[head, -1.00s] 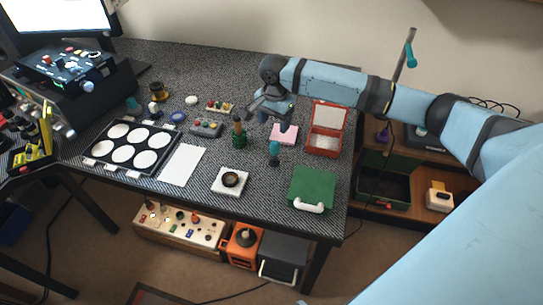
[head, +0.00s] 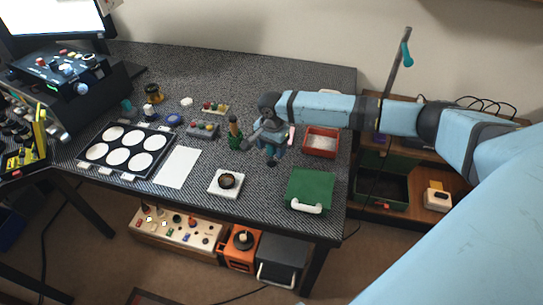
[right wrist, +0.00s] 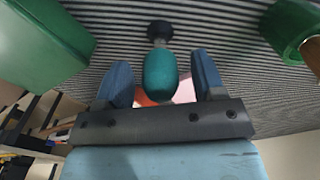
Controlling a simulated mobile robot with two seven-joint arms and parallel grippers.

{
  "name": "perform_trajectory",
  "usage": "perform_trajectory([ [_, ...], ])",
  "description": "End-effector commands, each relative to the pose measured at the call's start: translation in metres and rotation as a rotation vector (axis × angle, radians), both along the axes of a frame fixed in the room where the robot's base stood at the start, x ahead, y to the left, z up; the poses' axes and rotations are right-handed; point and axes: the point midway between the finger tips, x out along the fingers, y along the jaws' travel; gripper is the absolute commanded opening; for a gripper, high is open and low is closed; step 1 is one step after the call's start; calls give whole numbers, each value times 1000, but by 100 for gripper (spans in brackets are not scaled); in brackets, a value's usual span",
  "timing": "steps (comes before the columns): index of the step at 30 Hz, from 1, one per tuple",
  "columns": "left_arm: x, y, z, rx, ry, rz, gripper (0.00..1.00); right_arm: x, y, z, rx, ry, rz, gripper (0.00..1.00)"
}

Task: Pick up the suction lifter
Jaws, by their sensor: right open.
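The suction lifter has a teal handle (right wrist: 160,75) and a small black cup (right wrist: 159,30). It stands on the dark patterned worktable (head: 240,78). In the right wrist view its handle lies between the two blue fingers of my right gripper (right wrist: 162,64), with room visible on both sides. My right gripper (head: 268,153) is open and hides most of the lifter in the head view. My left gripper is not in view.
A green case (head: 310,187) with a white handle stands in front right, and a red box (head: 321,142) behind it. A green-based tool (head: 235,135) stands just left of my right gripper.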

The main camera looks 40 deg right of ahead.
Motion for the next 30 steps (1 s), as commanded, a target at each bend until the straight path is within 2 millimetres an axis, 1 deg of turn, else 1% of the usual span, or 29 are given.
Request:
perform_trajectory([
  [1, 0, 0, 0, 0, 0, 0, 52, 0, 0, 0, 0, 0, 0, 63],
  [2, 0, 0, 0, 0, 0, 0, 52, 0, 0, 0, 0, 0, 0, 61],
  [3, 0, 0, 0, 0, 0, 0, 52, 0, 0, 0, 0, 0, 0, 52],
  [5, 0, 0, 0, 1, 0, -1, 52, 0, 0, 0, 0, 0, 0, 38],
  [6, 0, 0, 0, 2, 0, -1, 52, 0, 0, 0, 0, 0, 0, 28],
  [8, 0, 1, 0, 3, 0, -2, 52, 0, 0, 0, 0, 0, 0, 15],
  [9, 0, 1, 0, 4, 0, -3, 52, 0, 0, 0, 0, 0, 0, 12],
  [17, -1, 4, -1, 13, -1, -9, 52, 0, 0, 1, 0, 0, 0, 12],
  [22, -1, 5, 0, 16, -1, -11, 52, 0, 0, 10, 0, -1, 0, 12],
  [26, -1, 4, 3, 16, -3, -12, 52, 0, 0, 28, 1, -2, 0, 12],
  [29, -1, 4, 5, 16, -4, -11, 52, 1, 0, 49, 1, -3, 1, 12],
  [30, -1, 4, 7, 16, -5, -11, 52, 1, 0, 60, 2, -4, 1, 12],
])
